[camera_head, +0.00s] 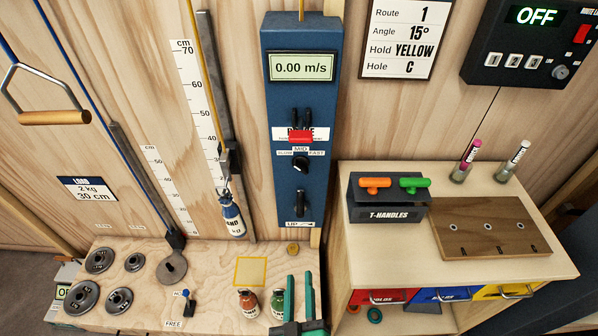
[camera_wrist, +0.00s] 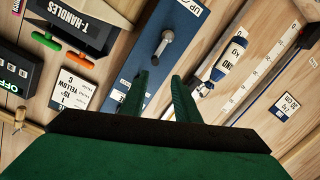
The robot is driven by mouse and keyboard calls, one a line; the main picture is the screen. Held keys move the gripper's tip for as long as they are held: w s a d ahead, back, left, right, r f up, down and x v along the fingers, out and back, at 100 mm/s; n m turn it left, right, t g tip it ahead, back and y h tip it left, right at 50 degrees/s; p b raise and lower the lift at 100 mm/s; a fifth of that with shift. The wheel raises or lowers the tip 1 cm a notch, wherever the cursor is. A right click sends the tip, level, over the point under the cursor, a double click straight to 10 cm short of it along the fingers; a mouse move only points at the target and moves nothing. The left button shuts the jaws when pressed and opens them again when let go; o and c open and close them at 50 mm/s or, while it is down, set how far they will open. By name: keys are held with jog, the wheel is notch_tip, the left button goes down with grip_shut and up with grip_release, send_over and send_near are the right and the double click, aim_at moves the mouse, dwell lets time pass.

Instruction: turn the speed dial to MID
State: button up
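The speed dial (camera_head: 301,164) is a small dark knob on the tall blue panel (camera_head: 286,95), below a label with MID at the top, SLOW at left and FAST at right. Its exact pointing is too small to tell. The display (camera_head: 301,67) above reads 0.00 m/s. My green gripper (camera_head: 299,277) is low in the head view, below the panel, with its fingers apart and empty. In the wrist view, my gripper (camera_wrist: 159,78) points at the panel near a metal-ended lever (camera_wrist: 166,38); I cannot make out the dial there.
A red handle (camera_head: 300,137) is just above the dial, and a dark lever (camera_head: 300,203) is below it. A T-handle box (camera_head: 388,204) is at right.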

aim_at(299, 170)
jog(key=w+r+n+t, duration=0.1)
jog(key=w+r+n, duration=0.1)
jog(key=w+r, duration=0.5)
jog(key=w+r+n, duration=0.2)
jog(key=w+r, duration=0.3)
jog(key=w, duration=1.5)
jog(key=shift+a+f, duration=0.15)
jog(key=shift+a, duration=0.05)
grip_shut()
